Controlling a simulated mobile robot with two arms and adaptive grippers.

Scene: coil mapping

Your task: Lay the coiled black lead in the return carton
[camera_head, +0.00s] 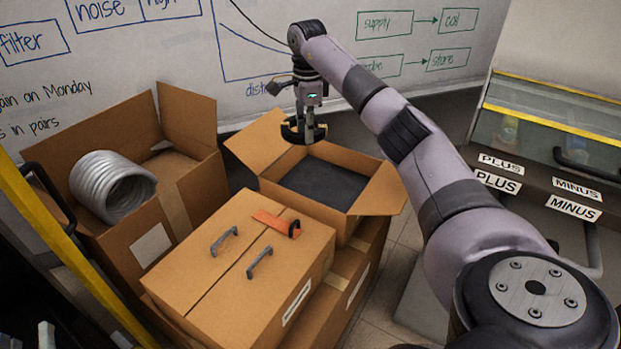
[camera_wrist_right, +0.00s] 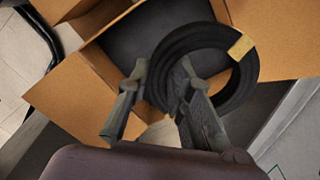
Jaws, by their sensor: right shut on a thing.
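My right gripper (camera_head: 310,130) is shut on the coiled black lead (camera_head: 290,131), a dark ring with a tan tape band. In the right wrist view the lead (camera_wrist_right: 247,80) shows large, with its near side between the two fingers (camera_wrist_right: 160,100). An open carton (camera_head: 378,192) with a dark grey floor stands below the gripper. In the wrist view that carton (camera_wrist_right: 75,92) lies behind the lead, which overlaps its edge. The lead hangs above the carton's far side, apart from its floor. No label marks this carton as the return one. My left gripper is not in view.
Another open carton (camera_head: 182,192) at left holds a silver coiled hose (camera_head: 110,186). A closed carton (camera_head: 205,268) with two grey handles and an orange item (camera_head: 277,223) stands in front. A whiteboard (camera_head: 270,50) is behind. PLUS and MINUS labels mark a bench (camera_head: 540,185) at right.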

